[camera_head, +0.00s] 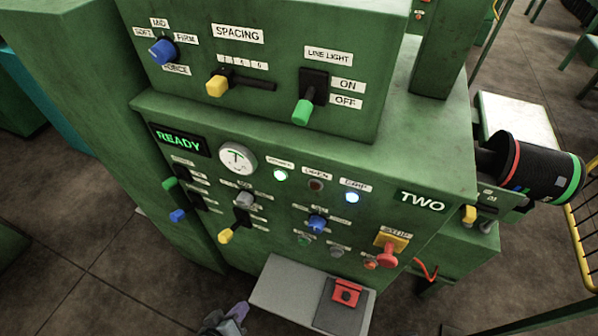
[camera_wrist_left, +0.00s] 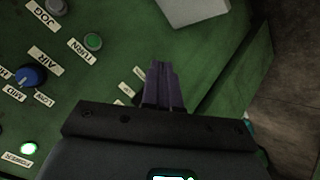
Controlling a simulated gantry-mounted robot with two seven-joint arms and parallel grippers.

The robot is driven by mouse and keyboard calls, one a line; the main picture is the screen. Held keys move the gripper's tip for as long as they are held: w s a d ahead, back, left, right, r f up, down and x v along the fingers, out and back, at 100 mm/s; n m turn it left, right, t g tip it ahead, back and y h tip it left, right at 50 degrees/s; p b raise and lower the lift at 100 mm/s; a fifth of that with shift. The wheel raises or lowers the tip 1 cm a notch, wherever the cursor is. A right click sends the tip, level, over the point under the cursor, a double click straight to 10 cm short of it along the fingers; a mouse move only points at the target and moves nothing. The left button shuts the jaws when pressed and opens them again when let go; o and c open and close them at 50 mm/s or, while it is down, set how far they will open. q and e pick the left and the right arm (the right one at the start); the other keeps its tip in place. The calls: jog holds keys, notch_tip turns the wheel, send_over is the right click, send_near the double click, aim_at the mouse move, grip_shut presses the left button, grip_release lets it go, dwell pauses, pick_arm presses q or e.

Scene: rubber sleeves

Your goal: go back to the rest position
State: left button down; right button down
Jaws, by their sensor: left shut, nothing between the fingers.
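My left gripper (camera_head: 236,312) shows at the bottom edge of the head view, in front of the machine panel and just left of the grey shelf. Its purple-grey fingers are shut with nothing between them. In the left wrist view the closed fingers (camera_wrist_left: 163,86) stand in front of the green panel. They appear clear of the knobs, though the exact gap is hard to tell. My right gripper is in neither view.
The green machine (camera_head: 130,60) fills the middle, with knobs, levers and a lit READY display (camera_head: 179,140). A grey shelf (camera_head: 285,286) with a red switch (camera_head: 346,291) juts out low. A black roller (camera_head: 535,165) sticks out right. Dark floor (camera_head: 60,240) is open at left.

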pick_arm(q)
jog(key=s+a+r+m+g+y, duration=0.3)
jog(key=s+a+m+g, duration=0.2)
jog(key=s+a, duration=0.25)
notch_tip(320, 180, up, 38)
jog(key=m+p, duration=0.1)
jog(key=p, duration=3.7)
jog(key=shift+s+d, duration=0.2)
jog(key=shift+d, duration=0.2)
